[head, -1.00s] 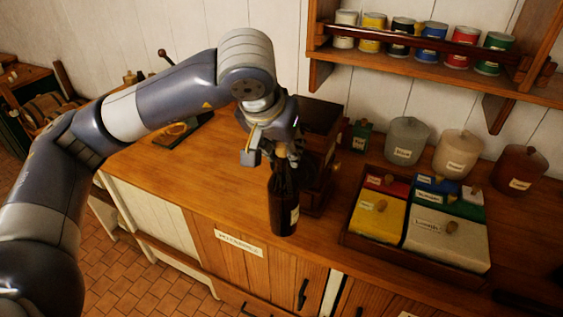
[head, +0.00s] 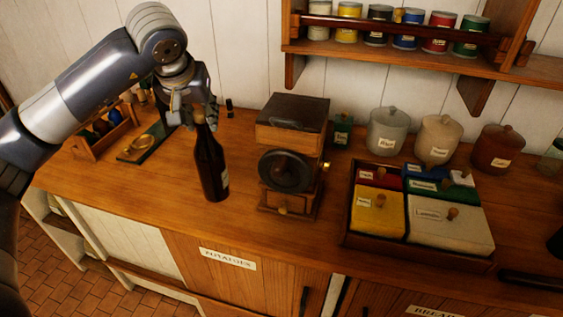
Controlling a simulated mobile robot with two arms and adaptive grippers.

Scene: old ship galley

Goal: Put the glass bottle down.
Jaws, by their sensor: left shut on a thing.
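The dark brown glass bottle (head: 211,165) with a pale label hangs or stands upright over the wooden counter (head: 150,205), left of the coffee grinder. My left gripper (head: 200,112) is shut on the bottle at its neck, from above. The bottle's base is close to the counter top; I cannot tell whether it touches. The top of the neck is partly hidden by the fingers. My right gripper is not in view.
A wooden grinder (head: 292,130) stands just right of the bottle. A tray (head: 352,240) of coloured lidded boxes and several canisters (head: 388,132) are farther right. A brass-topped board (head: 146,146) and a bottle rack (head: 100,133) are at left. A shelf (head: 400,58) holds tins.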

